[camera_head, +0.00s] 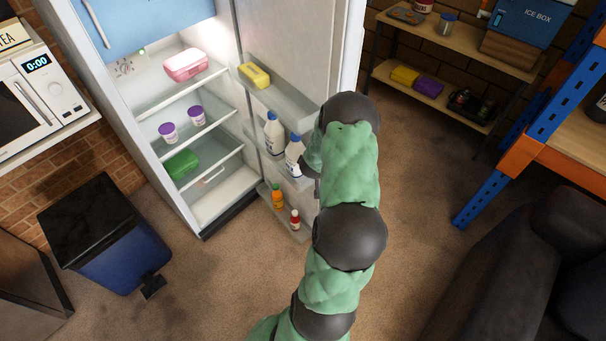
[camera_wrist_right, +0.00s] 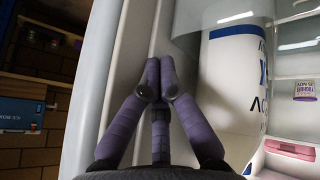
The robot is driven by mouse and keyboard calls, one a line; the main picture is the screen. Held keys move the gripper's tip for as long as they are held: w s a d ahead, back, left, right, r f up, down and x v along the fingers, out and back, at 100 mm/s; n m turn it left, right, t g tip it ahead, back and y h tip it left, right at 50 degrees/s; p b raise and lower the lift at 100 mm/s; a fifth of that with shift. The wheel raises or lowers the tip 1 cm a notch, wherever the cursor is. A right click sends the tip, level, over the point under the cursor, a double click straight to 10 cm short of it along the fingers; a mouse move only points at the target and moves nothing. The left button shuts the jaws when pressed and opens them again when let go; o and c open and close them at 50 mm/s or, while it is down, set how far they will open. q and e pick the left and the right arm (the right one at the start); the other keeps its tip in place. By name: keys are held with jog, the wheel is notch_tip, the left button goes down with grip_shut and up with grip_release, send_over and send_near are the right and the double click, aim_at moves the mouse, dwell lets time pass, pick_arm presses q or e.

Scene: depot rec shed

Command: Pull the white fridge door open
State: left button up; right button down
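The white fridge (camera_head: 185,190) stands with its door (camera_head: 350,45) swung wide open, so the lit shelves and the door racks show. My right arm reaches up the middle of the head view, in front of the door, and hides its own gripper there. In the right wrist view the right gripper (camera_wrist_right: 160,75) has its purple fingers side by side, tips together, over the pale inner side of the door (camera_wrist_right: 130,35) near its edge. I see nothing between them; whether they touch the door is unclear. The door handle is not visible. My left gripper is not in view.
Milk bottles (camera_head: 274,132) and small bottles (camera_head: 278,196) stand in the door racks; a bottle (camera_wrist_right: 232,95) is close beside the right fingers. A bin (camera_head: 105,235) stands left of the fridge. A blue-orange rack (camera_head: 520,155) is at right. Carpet between is clear.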

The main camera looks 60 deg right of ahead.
jog(key=s+d, duration=0.3)
jog(key=d, duration=0.3)
jog(key=shift+d, duration=0.25)
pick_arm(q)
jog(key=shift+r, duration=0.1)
pick_arm(e)
jog(key=shift+w+a, duration=0.1)
